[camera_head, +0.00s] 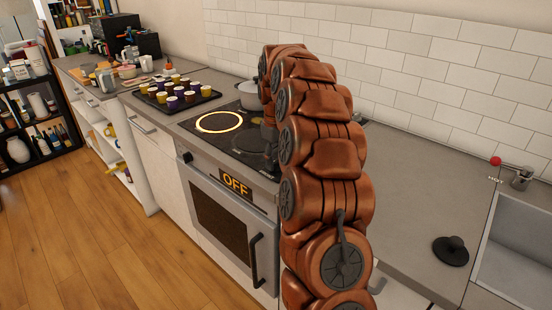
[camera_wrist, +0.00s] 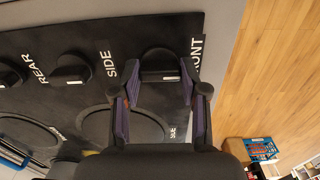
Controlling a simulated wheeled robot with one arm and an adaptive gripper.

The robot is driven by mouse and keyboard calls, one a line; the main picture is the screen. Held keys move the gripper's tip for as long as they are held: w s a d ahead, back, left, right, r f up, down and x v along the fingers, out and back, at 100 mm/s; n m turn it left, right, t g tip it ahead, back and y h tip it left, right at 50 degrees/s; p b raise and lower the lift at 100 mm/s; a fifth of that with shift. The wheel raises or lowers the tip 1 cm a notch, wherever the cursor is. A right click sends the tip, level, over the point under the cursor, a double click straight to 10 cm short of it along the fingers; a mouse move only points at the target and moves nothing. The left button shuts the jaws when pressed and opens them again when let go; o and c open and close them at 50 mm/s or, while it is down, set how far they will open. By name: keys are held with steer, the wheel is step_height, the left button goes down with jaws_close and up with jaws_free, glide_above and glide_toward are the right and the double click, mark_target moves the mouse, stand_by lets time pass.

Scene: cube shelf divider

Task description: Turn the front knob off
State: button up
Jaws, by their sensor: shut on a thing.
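In the wrist view, the front knob (camera_wrist: 158,58) is black and round, with a small white mark at its lower edge. The FRONT label beside it is partly hidden by a finger. My gripper (camera_wrist: 155,85) has one purple-padded finger on each side of this knob and is shut on it. In the head view, my arm hides the gripper and this knob. The black stovetop (camera_head: 247,140) has one ring glowing yellow-orange (camera_head: 220,122).
Two other black knobs, the side knob (camera_wrist: 72,70) and the rear knob (camera_wrist: 10,75), sit left of the gripper. A black tray of cups (camera_head: 182,104) and a pot (camera_head: 247,96) stand nearby. The wooden floor (camera_head: 100,235) before the stove is clear.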

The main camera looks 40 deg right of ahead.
mark_target(276, 160)
stand_by(0.3)
steer(key=o, duration=1.1)
steer(key=shift+o, duration=0.2)
steer(key=shift+r, duration=0.15)
step_height(276, 160, up, 12)
stand_by(0.3)
stand_by(0.8)
